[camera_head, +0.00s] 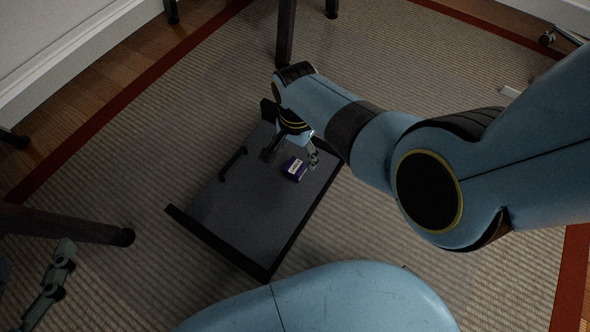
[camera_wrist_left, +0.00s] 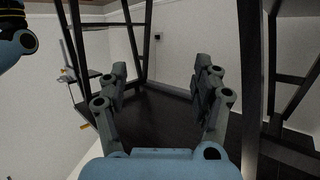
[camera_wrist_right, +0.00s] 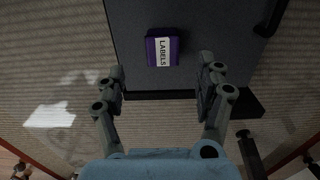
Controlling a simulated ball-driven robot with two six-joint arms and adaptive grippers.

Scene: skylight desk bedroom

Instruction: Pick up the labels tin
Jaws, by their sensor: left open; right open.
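The labels tin (camera_head: 295,169) is a small purple box with a white label. It rests on a dark grey tray (camera_head: 225,210). In the right wrist view the tin (camera_wrist_right: 153,50) shows its top with "LABELS", just beyond the fingertips and between their lines. My right gripper (camera_head: 291,157) is open and empty over the tray, close to the tin and apart from it in the wrist view. My left gripper (camera_wrist_left: 161,76) is open and empty, away from the tin; part of it shows at the lower left of the head view.
The tray has raised black end edges and a dark handle bar (camera_head: 232,163) along its left side. Striped rug (camera_head: 130,170) surrounds it. Dark furniture legs (camera_head: 286,35) stand at the back and left. Dark metal framing (camera_wrist_left: 272,80) surrounds the left gripper's view.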

